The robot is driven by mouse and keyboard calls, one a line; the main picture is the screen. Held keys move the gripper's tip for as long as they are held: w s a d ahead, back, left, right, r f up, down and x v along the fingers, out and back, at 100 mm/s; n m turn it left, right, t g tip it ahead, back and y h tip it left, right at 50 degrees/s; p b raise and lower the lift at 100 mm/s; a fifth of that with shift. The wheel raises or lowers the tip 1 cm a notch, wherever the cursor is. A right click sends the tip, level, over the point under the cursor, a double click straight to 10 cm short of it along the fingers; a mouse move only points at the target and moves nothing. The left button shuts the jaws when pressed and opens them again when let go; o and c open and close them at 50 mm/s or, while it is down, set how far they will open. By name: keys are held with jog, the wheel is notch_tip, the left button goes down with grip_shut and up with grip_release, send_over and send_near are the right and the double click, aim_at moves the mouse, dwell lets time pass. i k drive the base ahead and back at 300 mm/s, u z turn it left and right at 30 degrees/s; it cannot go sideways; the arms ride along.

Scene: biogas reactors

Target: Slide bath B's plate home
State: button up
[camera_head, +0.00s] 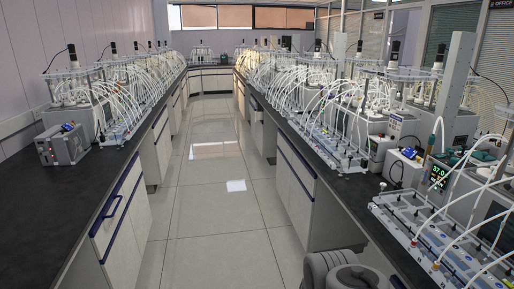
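Rows of bath units with white tubing run along both benches. No label that I can read marks bath B, so I cannot tell which unit it is or how its plate sits. Another bath unit with many arched tubes (335,100) stands farther back on the right bench. My gripper is not in view; only rounded grey parts, probably my arm, show at the bottom.
A tiled aisle (220,205) runs clear between the benches. The dark left bench top (50,190) is bare in front of a small grey box (62,145). A blue-handled drawer (115,208) faces the aisle. A tall pale column (452,90) rises on the right bench.

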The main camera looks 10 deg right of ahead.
aim_at(391, 61)
jog(key=z, duration=0.1)
jog(key=i, duration=4.4)
jog(key=z, duration=0.05)
